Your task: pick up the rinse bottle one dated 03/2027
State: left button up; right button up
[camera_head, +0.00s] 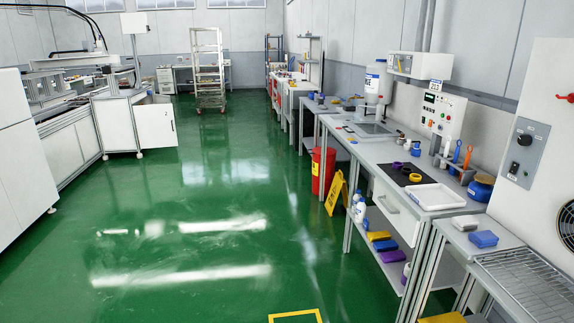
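Neither of my grippers is in view. Small white bottles with blue parts (359,207) stand close together at the front end of the lower shelf under the right-hand workbench. A large white container (376,80) with a blue label stands by the sink at the back of the bench; its lettering is only partly readable. Another white bottle (406,272) shows partly on the lower shelf, near a purple item. No date is legible on any of them, so I cannot tell which is dated 03/2027.
The bench (370,150) runs along the right wall, with a white tray (433,196) on it. A red bin (322,171) and a yellow floor sign (336,192) stand by its side. A wheeled rack (208,72) stands far back. The green floor (200,220) is open.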

aim_at(356, 199)
jog(key=i+u, duration=0.15)
jog(key=i, duration=1.8)
jog(key=i+j+z, duration=0.15)
jog(key=i+z, duration=0.3)
jog(key=i, duration=0.2)
jog(key=i+j+z, duration=0.45)
jog(key=i, duration=0.15)
jog(key=i+j+z, duration=0.45)
jog(key=i+j, duration=0.1)
